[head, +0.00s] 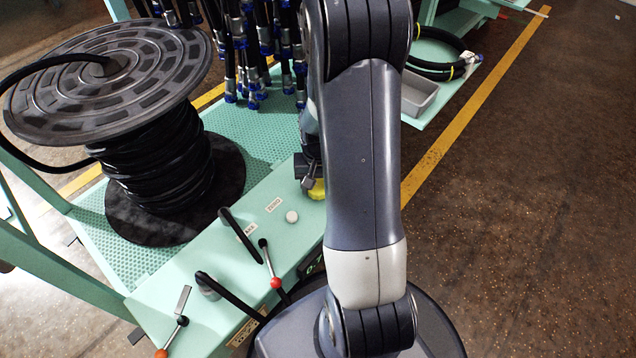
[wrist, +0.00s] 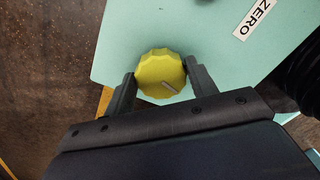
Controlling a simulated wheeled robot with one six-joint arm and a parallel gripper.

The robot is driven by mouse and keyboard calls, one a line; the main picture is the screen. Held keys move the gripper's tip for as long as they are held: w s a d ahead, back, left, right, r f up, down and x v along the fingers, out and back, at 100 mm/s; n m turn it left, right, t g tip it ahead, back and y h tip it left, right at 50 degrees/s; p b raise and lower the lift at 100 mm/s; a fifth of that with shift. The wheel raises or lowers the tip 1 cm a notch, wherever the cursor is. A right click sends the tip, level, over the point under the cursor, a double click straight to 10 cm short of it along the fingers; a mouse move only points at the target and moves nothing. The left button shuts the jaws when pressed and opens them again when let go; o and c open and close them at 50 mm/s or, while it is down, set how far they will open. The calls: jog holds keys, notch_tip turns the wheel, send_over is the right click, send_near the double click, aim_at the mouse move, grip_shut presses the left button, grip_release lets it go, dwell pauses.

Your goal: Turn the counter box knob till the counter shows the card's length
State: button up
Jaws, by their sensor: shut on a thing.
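The yellow scalloped knob (wrist: 158,70) sits on the pale green counter box (wrist: 195,30), with a grey pointer mark aimed to the lower right in the wrist view. My gripper (wrist: 161,78) is shut on the knob, one dark finger on each side. In the head view only part of the knob (head: 318,190) shows beside my arm, under my gripper (head: 308,176). The counter display (head: 312,266) shows green digits, but my arm hides most of it and I cannot read the number. I cannot make out a card with a length.
A white button (head: 291,217) sits beside the ZERO label (head: 273,205). Levers with a red ball (head: 275,283) and an orange ball (head: 161,353) stand on the box front. A large hose reel (head: 150,150) is at left, hanging hoses (head: 255,50) behind. A grey tray (head: 418,94) lies beyond my arm.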

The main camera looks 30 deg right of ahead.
aim_at(318, 187)
jog(key=o, duration=1)
jog(key=shift+c, duration=0.2)
jog(key=shift+r, duration=0.1)
notch_tip(318, 187, up, 11)
jog(key=p, duration=0.4)
jog(key=shift+f, duration=0.2)
notch_tip(318, 187, down, 11)
jog(key=b, duration=0.4)
jog(key=shift+f, duration=0.1)
jog(key=shift+r+m, duration=0.2)
jog(key=shift+m, duration=0.3)
